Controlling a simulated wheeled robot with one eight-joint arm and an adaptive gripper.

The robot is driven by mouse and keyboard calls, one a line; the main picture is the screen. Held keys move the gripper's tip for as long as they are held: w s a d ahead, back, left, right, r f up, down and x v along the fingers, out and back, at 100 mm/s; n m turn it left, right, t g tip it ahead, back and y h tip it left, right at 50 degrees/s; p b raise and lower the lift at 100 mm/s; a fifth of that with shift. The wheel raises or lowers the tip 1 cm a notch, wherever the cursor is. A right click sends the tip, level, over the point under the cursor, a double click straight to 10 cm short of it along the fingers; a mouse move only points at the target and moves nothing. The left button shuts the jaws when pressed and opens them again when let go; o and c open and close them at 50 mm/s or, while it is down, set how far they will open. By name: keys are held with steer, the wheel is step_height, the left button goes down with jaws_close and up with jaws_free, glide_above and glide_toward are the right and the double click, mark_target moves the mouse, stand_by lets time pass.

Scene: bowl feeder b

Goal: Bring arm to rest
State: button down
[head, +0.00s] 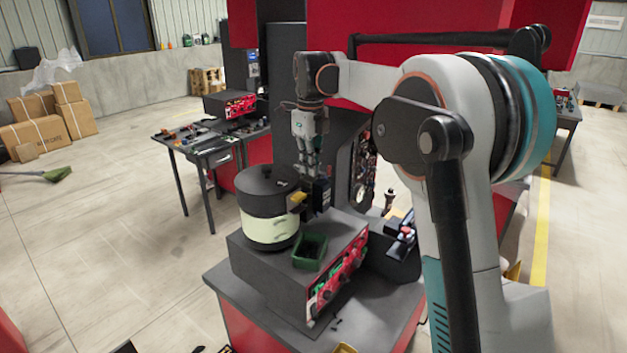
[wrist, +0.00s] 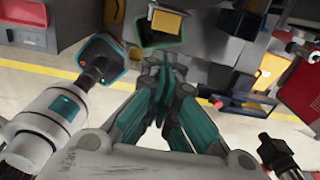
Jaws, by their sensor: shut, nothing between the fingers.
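My arm is raised and bent in the head view, reaching out over the workbench. My gripper (head: 309,172) hangs pointing down beside the round bowl feeder (head: 268,232), which has a dark top and a pale band. In the wrist view my gripper (wrist: 160,75) has its fingers together with nothing between them. It is above the equipment, near a green-edged bin. Whether the fingertips touch the feeder's small dark block cannot be told from the head view.
A green bin (head: 310,251) sits on the dark feeder housing (head: 262,272). A red and dark machine stands right behind my gripper. A side table (head: 215,150) with tools stands behind left. Cardboard boxes (head: 35,122) lie far left. The floor at left is mostly clear.

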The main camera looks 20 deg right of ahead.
steer(key=s+f+n+t+b, duration=0.2)
steer(key=s+f+n+b, duration=0.35)
steer(key=s+n, duration=0.35)
steer(key=s+f+n+t+b, duration=0.2)
steer(key=s+f+n+b, duration=0.2)
steer(key=s+n+b, duration=0.5)
steer(key=s+a+f+n+t+b, duration=0.1)
steer(key=s+f+n+t+b, duration=0.2)
steer(key=s+f, duration=1.6)
steer(key=n+b, duration=0.4)
steer(key=n, duration=0.3)
steer(key=shift+f+n+b, duration=0.3)
steer(key=shift+f+n, duration=0.1)
